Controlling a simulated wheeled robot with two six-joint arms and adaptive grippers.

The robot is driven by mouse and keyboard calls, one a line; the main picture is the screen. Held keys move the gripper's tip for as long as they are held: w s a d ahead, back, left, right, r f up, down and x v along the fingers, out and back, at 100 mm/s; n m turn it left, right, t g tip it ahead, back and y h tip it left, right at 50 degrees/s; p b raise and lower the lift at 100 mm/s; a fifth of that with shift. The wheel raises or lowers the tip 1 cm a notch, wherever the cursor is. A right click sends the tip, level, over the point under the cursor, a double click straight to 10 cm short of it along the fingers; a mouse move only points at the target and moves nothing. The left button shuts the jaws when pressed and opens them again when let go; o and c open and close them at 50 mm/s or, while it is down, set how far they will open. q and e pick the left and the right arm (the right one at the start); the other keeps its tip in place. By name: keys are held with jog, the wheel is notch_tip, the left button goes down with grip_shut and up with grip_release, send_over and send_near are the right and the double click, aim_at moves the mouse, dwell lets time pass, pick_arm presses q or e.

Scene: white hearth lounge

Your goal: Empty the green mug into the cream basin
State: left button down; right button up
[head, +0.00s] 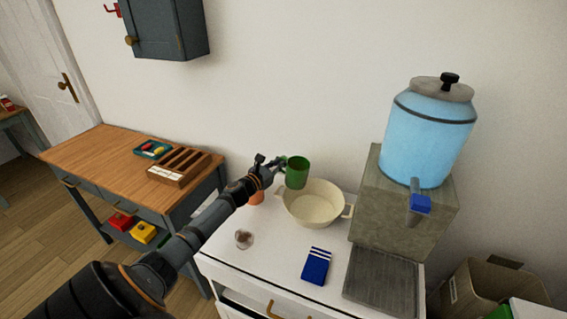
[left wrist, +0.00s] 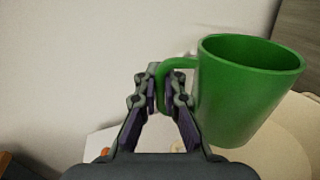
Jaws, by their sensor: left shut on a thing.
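The green mug (head: 297,173) is held upright, or nearly so, over the back left part of the cream basin (head: 316,213). My left gripper (head: 279,164) is shut on the mug's handle. In the left wrist view my left gripper (left wrist: 164,84) has its fingers on the handle, and the green mug (left wrist: 243,95) stands to their right. The mug's inside shows only as plain green; I cannot tell what it holds. The cream basin (left wrist: 296,135) shows below and behind the mug there. The basin's visible inside looks empty. My right gripper is not in view.
The basin stands on a white cabinet top (head: 275,247). A water dispenser (head: 432,135) on a stone block stands right. A wooden table (head: 112,156) is left.

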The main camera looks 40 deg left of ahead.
aim_at(292, 158)
pick_arm(q)
jog(key=shift+w+d+r+m+p, duration=0.1)
jog(key=shift+d+r+m+p, duration=0.75)
jog(key=shift+m, duration=1.25)
jog(key=shift+s+d+r+m+p, duration=0.1)
jog(key=shift+d+r+m+p, duration=0.3)
jog(key=shift+r+m+p, duration=1.25)
jog(key=shift+w+d+r+m+p, duration=0.1)
jog(key=shift+d+r+m+p, duration=0.45)
jog(key=shift+m, duration=2)
jog(key=shift+d+r+m, duration=0.3)
jog(key=shift+d+r, duration=0.05)
jog(key=shift+r, duration=0.1)
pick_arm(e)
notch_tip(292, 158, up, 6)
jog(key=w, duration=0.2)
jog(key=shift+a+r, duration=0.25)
